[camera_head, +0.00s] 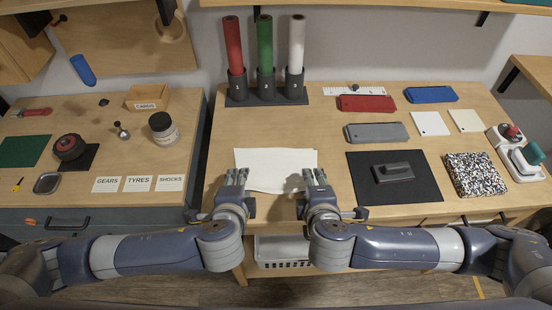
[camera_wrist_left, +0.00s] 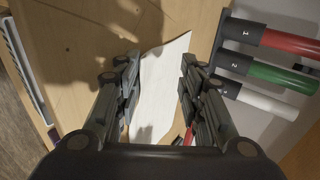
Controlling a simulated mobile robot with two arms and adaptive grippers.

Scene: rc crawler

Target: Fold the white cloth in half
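The white cloth (camera_head: 275,163) lies flat on the right-hand wooden table, near its front left, with a slightly wavy front edge. My left gripper (camera_head: 236,177) is over the cloth's front left corner. In the left wrist view, my left gripper (camera_wrist_left: 158,85) has its fingers wide apart, and the cloth (camera_wrist_left: 162,75) shows below and between them, not held. My right gripper (camera_head: 315,177) is at the cloth's front right corner, with a gap between its fingers; it looks empty. The grippers hide parts of the front corners.
A black mat (camera_head: 426,192) with a dark block lies right of the cloth. Red (camera_head: 233,43), green (camera_head: 265,43) and white (camera_head: 297,42) rolls stand in holders behind it. A grey case (camera_head: 377,132) is behind the mat. Bare wood surrounds the cloth's back edge.

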